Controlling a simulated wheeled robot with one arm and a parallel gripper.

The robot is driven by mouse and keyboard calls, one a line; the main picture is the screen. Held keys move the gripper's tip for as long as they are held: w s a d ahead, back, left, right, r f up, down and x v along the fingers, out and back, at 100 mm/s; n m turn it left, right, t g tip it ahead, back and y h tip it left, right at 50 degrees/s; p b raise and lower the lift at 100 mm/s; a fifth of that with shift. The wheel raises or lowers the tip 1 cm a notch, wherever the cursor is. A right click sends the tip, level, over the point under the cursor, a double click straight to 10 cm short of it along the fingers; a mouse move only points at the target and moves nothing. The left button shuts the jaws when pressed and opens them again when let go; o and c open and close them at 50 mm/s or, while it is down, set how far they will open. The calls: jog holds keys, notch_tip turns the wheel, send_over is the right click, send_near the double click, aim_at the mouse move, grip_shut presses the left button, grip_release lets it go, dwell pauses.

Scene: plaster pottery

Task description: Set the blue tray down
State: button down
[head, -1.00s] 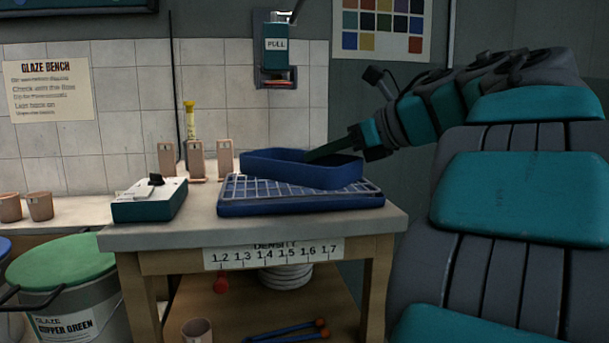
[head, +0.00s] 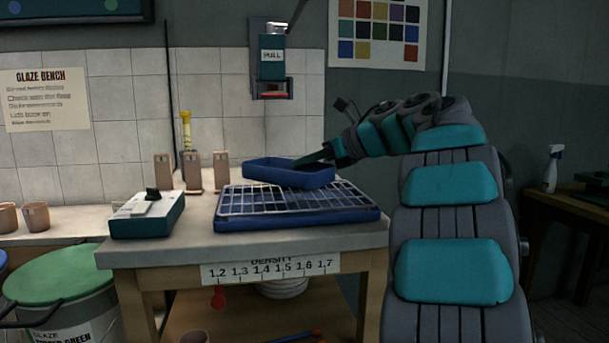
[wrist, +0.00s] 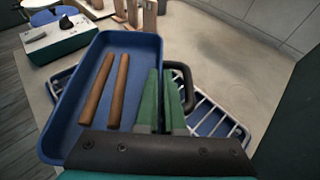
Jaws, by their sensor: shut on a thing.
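The blue tray (head: 285,178) is a shallow rectangular tray held over the back part of a wire-topped blue rack (head: 345,216) on the bench. In the wrist view two brown rods (wrist: 106,92) lie inside the tray (wrist: 62,125). My gripper (head: 325,154) reaches in from the right. Its green fingers (wrist: 161,100) are shut on the tray's right side wall, beside a dark handle (wrist: 189,88). The tray looks roughly level. Whether its underside touches the rack's grid is hidden.
A teal-and-white scale (head: 148,216) stands left of the rack on the bench (head: 190,250). Several upright tan tiles (head: 193,172) and a yellow-topped tube (head: 186,130) stand behind. A pull dispenser (head: 271,62) hangs on the wall above. Bare bench shows right of the rack in the wrist view.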

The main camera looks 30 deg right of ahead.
jog(key=shift+w+f, duration=0.1)
jog(key=shift+f, duration=1.65)
jog(key=shift+f, duration=0.2)
jog(key=c, duration=1)
grip_release()
jog(key=shift+r, duration=0.15)
jog(key=shift+r, duration=0.15)
jog(key=b+v, duration=0.1)
jog(key=v, duration=1.1)
jog(key=shift+d, duration=0.1)
